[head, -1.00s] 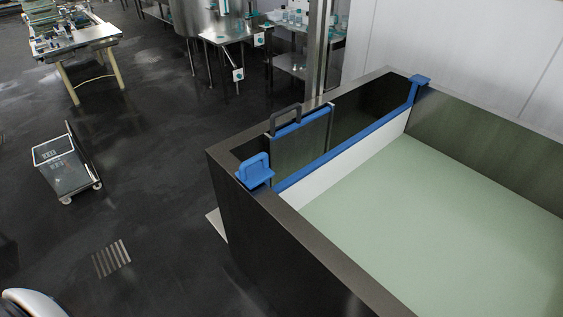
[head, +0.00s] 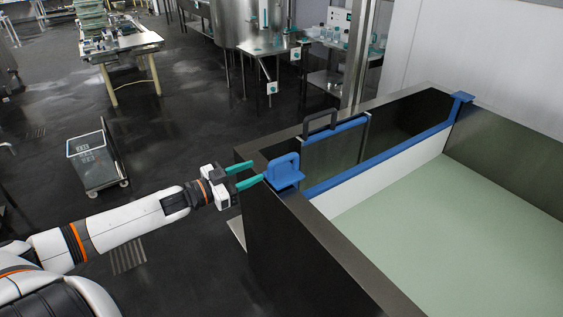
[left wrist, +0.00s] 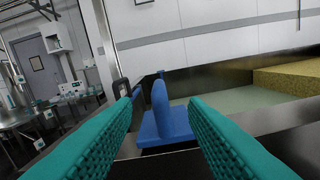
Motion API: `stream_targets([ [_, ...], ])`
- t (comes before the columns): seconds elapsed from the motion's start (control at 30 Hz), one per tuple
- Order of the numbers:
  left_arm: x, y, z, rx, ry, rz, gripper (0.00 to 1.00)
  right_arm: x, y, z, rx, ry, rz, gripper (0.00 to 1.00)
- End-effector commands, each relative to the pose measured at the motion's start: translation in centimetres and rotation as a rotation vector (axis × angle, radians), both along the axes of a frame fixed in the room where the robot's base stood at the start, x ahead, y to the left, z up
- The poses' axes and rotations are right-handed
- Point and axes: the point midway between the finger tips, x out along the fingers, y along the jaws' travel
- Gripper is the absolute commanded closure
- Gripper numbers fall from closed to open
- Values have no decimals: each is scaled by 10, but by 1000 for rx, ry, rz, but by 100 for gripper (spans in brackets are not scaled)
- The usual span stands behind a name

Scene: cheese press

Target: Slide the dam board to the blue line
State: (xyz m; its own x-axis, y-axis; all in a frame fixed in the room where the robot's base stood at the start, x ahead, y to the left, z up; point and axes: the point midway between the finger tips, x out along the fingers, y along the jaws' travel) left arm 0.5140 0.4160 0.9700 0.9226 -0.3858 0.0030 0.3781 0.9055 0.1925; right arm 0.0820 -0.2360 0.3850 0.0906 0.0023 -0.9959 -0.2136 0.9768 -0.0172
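The dam board (head: 375,172) is a white panel with a blue top edge, set across the steel vat (head: 335,262). A blue handle (head: 284,170) sits at its near end on the vat's rim, and a blue end piece (head: 462,97) rests on the far rim. My left gripper (head: 257,171) is open, its teal fingers pointing at the near handle from the left. In the left wrist view the upright blue handle (left wrist: 160,112) shows between the two fingers; I cannot tell whether they touch it. My right gripper is not in view. I make out no separate blue line.
A dark-handled plate (head: 335,150) stands at the vat's left end, close to the dam board. Pale green liquid (head: 445,240) fills the right side. The left wrist view shows a yellowish block (left wrist: 290,78) at right. A grey cart (head: 95,160) stands on the floor.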

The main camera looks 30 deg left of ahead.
Motion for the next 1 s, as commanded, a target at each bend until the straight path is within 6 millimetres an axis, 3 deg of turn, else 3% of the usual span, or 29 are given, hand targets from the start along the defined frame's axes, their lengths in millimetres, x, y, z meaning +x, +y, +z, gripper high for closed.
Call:
stream_targets([
  [0.6,79,-31,2,0,-2,5,60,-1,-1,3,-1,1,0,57],
  [1.0,96,-39,-1,3,1,4,60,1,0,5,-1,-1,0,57],
])
